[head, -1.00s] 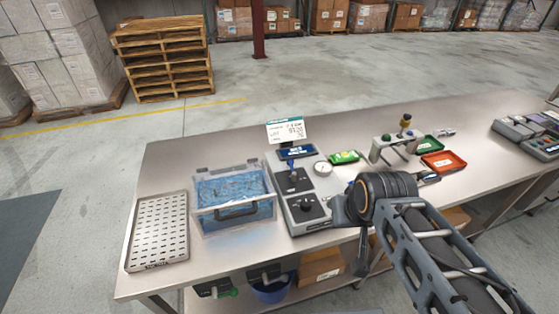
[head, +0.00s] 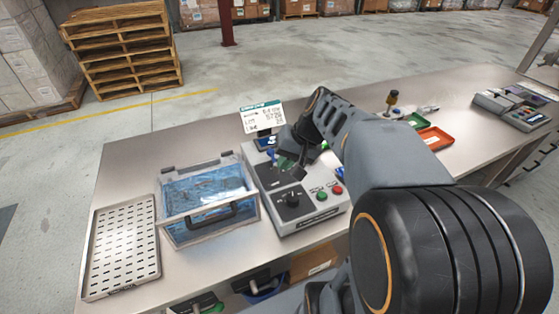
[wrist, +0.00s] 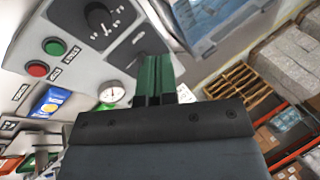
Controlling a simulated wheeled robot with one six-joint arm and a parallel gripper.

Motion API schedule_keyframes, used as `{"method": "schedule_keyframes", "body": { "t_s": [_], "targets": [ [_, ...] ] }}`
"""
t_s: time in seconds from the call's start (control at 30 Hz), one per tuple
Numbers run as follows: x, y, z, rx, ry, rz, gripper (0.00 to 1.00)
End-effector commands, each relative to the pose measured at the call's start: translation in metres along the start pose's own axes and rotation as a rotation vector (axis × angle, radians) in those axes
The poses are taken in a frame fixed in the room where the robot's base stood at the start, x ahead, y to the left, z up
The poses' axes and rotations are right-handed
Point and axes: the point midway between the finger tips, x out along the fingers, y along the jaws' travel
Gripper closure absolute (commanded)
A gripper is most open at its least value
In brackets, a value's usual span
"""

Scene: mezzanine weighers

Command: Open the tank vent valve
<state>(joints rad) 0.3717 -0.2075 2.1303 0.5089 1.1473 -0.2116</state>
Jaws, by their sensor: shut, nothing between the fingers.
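The grey control box (head: 318,211) stands on the bench, right of the clear tank (head: 247,201) of blue liquid. The box carries a black rotary knob (head: 291,199), a green button (head: 322,196) and a red button (head: 337,190). My gripper (head: 285,162) is low over the back part of the box top, behind the knob. In the wrist view its green fingers (wrist: 154,76) are together and empty, over the panel beside the knob (wrist: 103,16). The blue-handled valve is not clearly visible; my gripper and arm cover that area. I cannot tell whether the fingers touch it.
A perforated tray (head: 122,247) lies left of the tank. A sign (head: 262,116) stands behind the box. A round gauge (wrist: 112,92) shows in the wrist view. Red tray (head: 435,138) and several devices are farther right.

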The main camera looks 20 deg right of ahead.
Motion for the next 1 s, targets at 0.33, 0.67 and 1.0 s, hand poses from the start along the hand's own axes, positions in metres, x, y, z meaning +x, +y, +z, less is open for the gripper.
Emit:
{"method": "schedule_keyframes", "body": {
  "t_s": [0.33,0.67,1.0],
  "targets": [
    [0.037,0.111,-0.112,0.279,0.075,-0.473,1.00],
    [0.044,0.142,-0.141,0.320,0.148,-0.610,1.00],
    [0.095,0.107,-0.155,0.320,0.145,-0.608,1.00]
  ]
}}
